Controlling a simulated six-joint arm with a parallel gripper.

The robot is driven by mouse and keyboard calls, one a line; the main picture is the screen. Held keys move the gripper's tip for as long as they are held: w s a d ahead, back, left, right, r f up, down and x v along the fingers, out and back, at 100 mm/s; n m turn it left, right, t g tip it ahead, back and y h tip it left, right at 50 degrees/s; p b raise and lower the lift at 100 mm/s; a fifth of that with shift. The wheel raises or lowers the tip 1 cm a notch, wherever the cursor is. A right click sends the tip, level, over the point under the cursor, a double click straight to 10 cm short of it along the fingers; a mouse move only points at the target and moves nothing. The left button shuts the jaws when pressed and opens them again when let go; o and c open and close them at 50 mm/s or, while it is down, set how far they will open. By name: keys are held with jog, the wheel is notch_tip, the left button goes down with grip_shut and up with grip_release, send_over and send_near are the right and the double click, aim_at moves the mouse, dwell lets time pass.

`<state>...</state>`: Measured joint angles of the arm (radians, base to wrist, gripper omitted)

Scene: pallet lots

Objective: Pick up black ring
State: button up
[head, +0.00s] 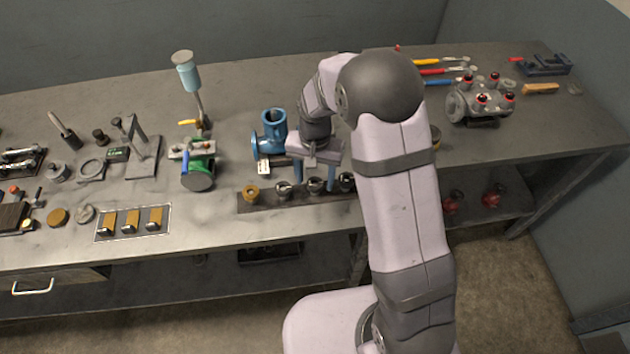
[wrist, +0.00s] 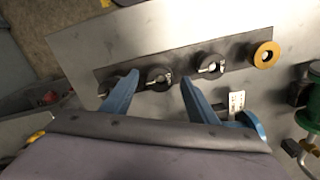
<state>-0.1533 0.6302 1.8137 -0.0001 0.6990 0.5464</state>
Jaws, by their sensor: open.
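Three similar dark, round ring-like pieces with pale metal tabs sit in a row on a dark strip (head: 265,202). The middle black ring (head: 315,185) lies between the two blue fingers of my gripper (head: 314,182). In the wrist view this black ring (wrist: 157,78) is between the open fingertips (wrist: 159,77), with space on both sides. My gripper is open and holds nothing; whether the fingertips are level with the ring I cannot tell. A second dark ring (wrist: 208,66) is beside one finger; the third (head: 347,181) is partly hidden by my arm.
A brass ring (head: 251,193) sits at the strip's left end. A blue valve body (head: 272,135) stands just behind, with a white tag. A green-based device (head: 198,172) is further left. The bench's front edge is close to the strip. My arm hides the bench to the right.

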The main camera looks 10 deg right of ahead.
jog(key=shift+f, duration=0.15)
jog(key=c, duration=1.1)
jog(key=shift+r, duration=0.2)
notch_tip(320, 180, up, 10)
jog(key=b, duration=0.3)
jog(key=shift+w+a+r+p, duration=1.45)
jog(key=shift+w+r+p, duration=0.25)
jog(key=shift+w+p, duration=1)
jog(key=shift+w+a+r+p, duration=1.6)
jog(key=shift+w+p, duration=0.65)
jog(key=shift+p, duration=0.8)
jog(key=shift+w+a+r+p, duration=1.25)
jog(key=shift+w+r+p, duration=0.6)
jog(key=shift+w+p, duration=0.85)
jog(key=shift+s, duration=0.15)
